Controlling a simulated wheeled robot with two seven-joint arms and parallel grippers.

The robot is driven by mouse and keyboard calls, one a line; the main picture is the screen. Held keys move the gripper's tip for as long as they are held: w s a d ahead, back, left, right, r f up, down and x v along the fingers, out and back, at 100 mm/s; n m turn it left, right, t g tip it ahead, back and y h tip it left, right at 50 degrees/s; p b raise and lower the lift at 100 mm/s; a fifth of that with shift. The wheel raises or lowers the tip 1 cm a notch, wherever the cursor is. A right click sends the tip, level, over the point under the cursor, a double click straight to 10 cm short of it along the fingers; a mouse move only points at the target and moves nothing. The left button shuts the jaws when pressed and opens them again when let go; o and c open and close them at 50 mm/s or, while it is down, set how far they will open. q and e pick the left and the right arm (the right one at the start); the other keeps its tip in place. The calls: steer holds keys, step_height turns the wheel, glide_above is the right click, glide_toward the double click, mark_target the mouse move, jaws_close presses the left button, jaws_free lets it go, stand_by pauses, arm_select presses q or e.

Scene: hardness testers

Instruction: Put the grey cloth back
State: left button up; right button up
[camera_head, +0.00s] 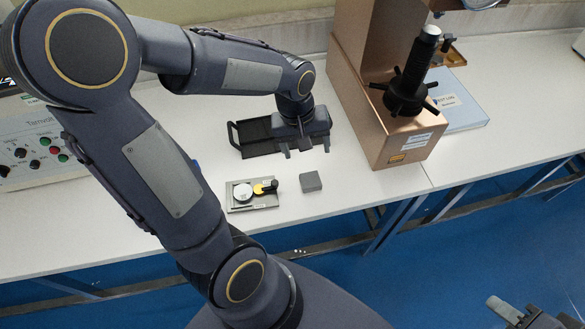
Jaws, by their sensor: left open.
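The grey cloth (311,181) is a small, flat, folded square on the white table, near its front edge. It lies just to the right of a small grey tray and touches nothing I can see. My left gripper (307,151) is open above the right part of a black tray (262,148), behind the cloth, with its fingers pointing toward the front edge. The gripper body hides part of that tray. My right gripper (522,316) is only partly in view at the bottom right corner, away from the table.
The small grey tray (240,207) holds a white disc and a yellow piece. A copper-coloured hardness tester (389,151) with a black spoked handle stands to the right. A control panel (35,150) is at the left. The table's front edge is close to the cloth.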

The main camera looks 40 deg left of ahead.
arm_select(q)
steer(key=s+d+r+m+t+h, duration=0.1)
steer(key=s+d+r+m+t, duration=0.1)
steer(key=s, duration=0.4)
steer(key=s+d+r+m+t+h, duration=0.1)
steer(key=s+d+r+m+t, duration=0.1)
steer(key=s+r+m, duration=0.2)
steer(key=s+r, duration=0.1)
steer(key=s, duration=0.2)
steer(key=shift+d, duration=0.2)
steer(key=shift+a+r, duration=0.1)
steer(key=shift+a, duration=0.05)
